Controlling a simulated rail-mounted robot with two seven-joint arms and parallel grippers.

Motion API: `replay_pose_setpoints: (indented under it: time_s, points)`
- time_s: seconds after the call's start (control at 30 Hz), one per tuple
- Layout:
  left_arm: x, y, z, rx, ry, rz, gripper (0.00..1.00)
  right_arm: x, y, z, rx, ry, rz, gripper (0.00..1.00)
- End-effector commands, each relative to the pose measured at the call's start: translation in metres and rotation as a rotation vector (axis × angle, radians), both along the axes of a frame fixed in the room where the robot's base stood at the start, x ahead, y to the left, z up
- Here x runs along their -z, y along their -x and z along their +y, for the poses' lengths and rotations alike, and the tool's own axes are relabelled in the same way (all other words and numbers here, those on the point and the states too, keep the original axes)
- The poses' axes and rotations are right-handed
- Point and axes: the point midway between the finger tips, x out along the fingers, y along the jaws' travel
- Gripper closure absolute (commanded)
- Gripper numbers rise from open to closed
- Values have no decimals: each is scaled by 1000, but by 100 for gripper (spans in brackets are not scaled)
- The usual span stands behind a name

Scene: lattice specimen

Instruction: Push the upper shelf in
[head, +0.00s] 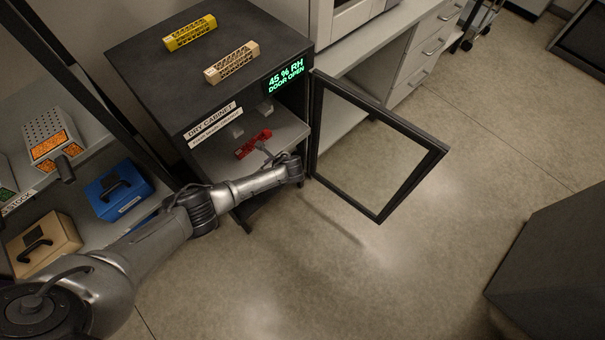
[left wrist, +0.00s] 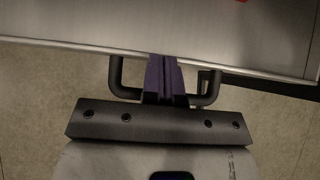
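The upper shelf (head: 220,153) is a pale grey tray in the open dry cabinet (head: 150,75), below its label strip. Its bare surface and straight front edge fill the top of the left wrist view (left wrist: 90,22). A dark U-shaped handle (left wrist: 116,76) stands out from that front edge. My left gripper (left wrist: 164,62) has its two purple fingers together at the middle of the handle, with the tips at the shelf's front edge. I see nothing held between them. In the head view, my arm hides part of the shelf front and the fingertips. My right gripper is not in view.
A red block (head: 253,144) lies on the shelf. The glass door (head: 412,135) stands open to the right of my arm. Yellow (head: 190,33) and beige (head: 231,62) blocks lie on the cabinet top. A blue case (head: 118,189) is at left. Floor in front is clear.

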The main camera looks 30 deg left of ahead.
Motion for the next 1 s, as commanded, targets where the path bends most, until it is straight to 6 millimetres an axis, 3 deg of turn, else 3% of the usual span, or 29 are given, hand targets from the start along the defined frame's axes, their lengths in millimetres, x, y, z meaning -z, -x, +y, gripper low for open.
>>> replay_pose_setpoints:
  time_s: [0.03, 0.1, 0.4, 0.63, 1.0]
  points:
    - [1, 0, 19, -12, -3, 1, 100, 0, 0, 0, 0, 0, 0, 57]
    - [2, -1, 38, -18, -2, 1, 100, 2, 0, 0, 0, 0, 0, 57]
    - [4, -13, 85, -23, 1, 0, 100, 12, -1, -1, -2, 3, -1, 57]
    - [3, -18, 99, -21, 1, 1, 100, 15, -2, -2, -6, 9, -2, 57]
    - [2, -18, 103, -21, 0, 1, 100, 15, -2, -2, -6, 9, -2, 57]
